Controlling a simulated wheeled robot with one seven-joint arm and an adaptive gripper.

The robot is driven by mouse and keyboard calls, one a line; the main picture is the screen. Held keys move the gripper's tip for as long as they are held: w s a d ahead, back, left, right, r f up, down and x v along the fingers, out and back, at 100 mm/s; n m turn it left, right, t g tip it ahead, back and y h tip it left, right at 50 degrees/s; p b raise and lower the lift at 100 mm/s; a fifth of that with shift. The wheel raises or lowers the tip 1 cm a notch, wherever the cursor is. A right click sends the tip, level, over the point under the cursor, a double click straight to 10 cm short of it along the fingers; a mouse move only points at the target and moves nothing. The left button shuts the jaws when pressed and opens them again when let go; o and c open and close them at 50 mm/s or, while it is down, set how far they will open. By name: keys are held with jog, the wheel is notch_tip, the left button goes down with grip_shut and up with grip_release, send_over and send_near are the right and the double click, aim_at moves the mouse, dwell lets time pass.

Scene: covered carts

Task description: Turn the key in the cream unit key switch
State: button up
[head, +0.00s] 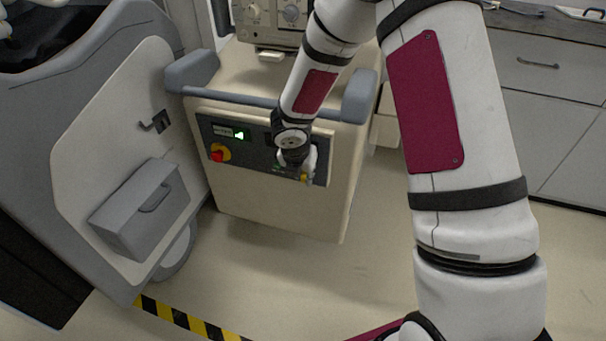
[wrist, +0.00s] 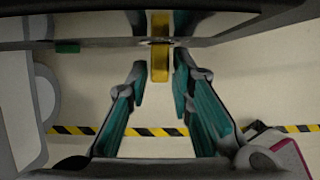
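The cream unit (head: 275,212) stands left of centre in the head view, with a dark control panel (head: 252,158) on its front. A yellow key (wrist: 160,60) sticks out of the panel at the top centre of the wrist view. A bit of yellow beside my gripper (head: 303,177) also shows in the head view. In the wrist view my gripper (wrist: 160,82) is open, one teal-padded finger on each side of the key. Gaps show between the fingers and the key, so I see no contact. The switch face is mostly hidden, and its marks cannot be read.
A red knob on a yellow base (head: 219,153) and a green-lit display (head: 239,134) are at the panel's left. A grey covered cart (head: 75,130) stands close on the left. Grey cabinets (head: 555,110) are at the right. Black-and-yellow floor tape (head: 185,320) crosses the open floor.

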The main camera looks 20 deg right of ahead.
grip_shut()
jog(key=shift+d+f+y+b, duration=0.1)
jog(key=shift+y+b, duration=0.2)
jog(key=shift+b, duration=0.4)
jog(key=t+y+b, duration=0.1)
jog(key=b, duration=0.3)
jog(key=shift+s+d, duration=0.1)
jog(key=shift+m+y+b, duration=0.3)
jog(key=shift+b, duration=0.2)
jog(key=shift+s+d+t+y+b, duration=0.15)
jog(key=shift+t+y+b, duration=0.4)
jog(key=shift+b, duration=1.2)
jog(key=shift+s+a+f+y, duration=0.25)
jog(key=shift+s+f, duration=0.1)
jog(key=shift+w+d+r+t, duration=0.3)
jog(key=shift+w+r+t, duration=0.05)
jog(key=shift+d+m, duration=0.1)
jog(key=shift+m, duration=0.2)
